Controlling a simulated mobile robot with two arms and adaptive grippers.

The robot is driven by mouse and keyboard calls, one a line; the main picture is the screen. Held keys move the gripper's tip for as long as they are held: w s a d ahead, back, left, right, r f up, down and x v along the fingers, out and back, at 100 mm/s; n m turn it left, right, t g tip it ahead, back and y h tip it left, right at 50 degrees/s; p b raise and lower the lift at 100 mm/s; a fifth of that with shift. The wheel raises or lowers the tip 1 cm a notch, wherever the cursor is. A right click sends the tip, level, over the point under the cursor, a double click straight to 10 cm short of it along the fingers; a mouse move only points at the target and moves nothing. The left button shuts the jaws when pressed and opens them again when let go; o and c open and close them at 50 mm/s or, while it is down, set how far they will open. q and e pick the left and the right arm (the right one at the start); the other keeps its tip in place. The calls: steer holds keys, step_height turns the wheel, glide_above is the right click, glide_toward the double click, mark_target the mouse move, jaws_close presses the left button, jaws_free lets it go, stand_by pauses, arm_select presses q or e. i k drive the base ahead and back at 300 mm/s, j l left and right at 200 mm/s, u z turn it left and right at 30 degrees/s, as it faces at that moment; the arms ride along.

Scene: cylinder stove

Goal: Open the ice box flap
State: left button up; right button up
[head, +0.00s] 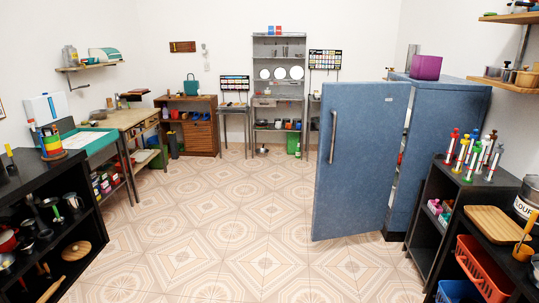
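A blue refrigerator (445,115) stands against the right wall. Its tall blue door (362,165) stands open and extends out to the left over the floor, with a vertical metal handle (333,136) near its left edge. Only a narrow, pale strip of the interior or door edge shows between the door and the body. The ice box flap is not visible; the door hides the inside of the refrigerator. Neither of my grippers is in view.
The patterned tile floor (220,220) is clear in the middle. A black shelf unit (432,200) with bottles, baskets and a board stands at the right front. Another dark shelf (95,215) with pots is at the left front. A purple box (426,67) sits on the refrigerator.

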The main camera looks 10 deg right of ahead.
mark_target(412, 97)
steer(key=i, duration=2)
steer(key=i+j+z, duration=0.1)
steer(key=i+z, duration=0.4)
steer(key=i+j+z, duration=0.3)
steer(key=i+z, duration=0.15)
steer(key=i+j+z, duration=0.75)
steer(key=j+z, duration=0.2)
steer(key=i+j+z, duration=0.2)
steer(key=j+z, duration=0.3)
steer(key=j, duration=0.25)
steer(key=i+j+z, duration=0.15)
steer(key=z, duration=0.55)
